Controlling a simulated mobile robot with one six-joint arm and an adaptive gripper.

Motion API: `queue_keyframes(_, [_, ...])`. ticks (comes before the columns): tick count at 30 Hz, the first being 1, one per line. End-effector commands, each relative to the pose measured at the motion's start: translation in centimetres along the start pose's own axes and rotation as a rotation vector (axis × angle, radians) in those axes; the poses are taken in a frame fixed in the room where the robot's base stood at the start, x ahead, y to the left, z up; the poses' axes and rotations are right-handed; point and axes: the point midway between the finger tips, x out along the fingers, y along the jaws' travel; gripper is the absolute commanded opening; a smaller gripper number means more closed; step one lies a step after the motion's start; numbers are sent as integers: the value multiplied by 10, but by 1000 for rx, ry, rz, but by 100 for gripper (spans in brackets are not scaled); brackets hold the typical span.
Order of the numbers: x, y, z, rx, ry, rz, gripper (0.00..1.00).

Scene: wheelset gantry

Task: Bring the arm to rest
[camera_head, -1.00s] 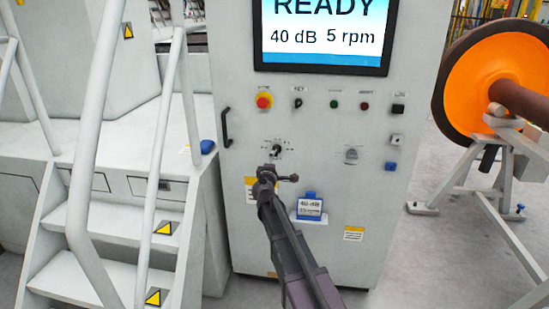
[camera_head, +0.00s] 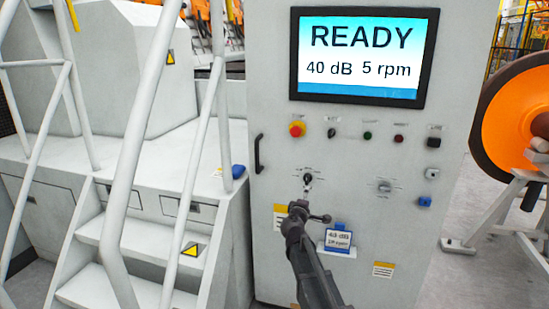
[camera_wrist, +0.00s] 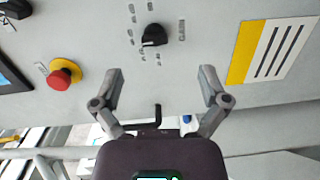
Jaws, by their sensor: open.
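My arm reaches up from the bottom of the head view toward the front of a grey control cabinet (camera_head: 350,220). My gripper (camera_head: 308,190) is just below a black rotary knob (camera_head: 307,178) on the panel. In the wrist view my gripper (camera_wrist: 160,80) is open, its two fingers wide apart with nothing between them. The rotary knob (camera_wrist: 154,36) shows there beyond the fingertips, apart from them. The cabinet screen (camera_head: 362,55) reads READY, 40 dB and 5 rpm.
A red emergency button (camera_head: 298,130) and several small controls sit above the knob. A blue label holder (camera_head: 339,240) is at the gripper's lower right. White stairs with railings (camera_head: 125,190) stand at left. An orange wheel (camera_head: 505,125) on a stand is at right.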

Motion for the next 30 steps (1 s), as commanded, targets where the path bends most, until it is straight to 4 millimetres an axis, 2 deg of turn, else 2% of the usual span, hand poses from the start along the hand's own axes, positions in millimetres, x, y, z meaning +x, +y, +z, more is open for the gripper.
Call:
queue_keyframes(8, [-30,-31,67,228,-217,-151,94])
queue_keyframes(15, [-74,-76,121,445,-442,-358,94])
queue_keyframes(22, [-132,-122,152,622,-637,-599,94])
queue_keyframes(30, [-211,-162,162,780,-819,-918,94])
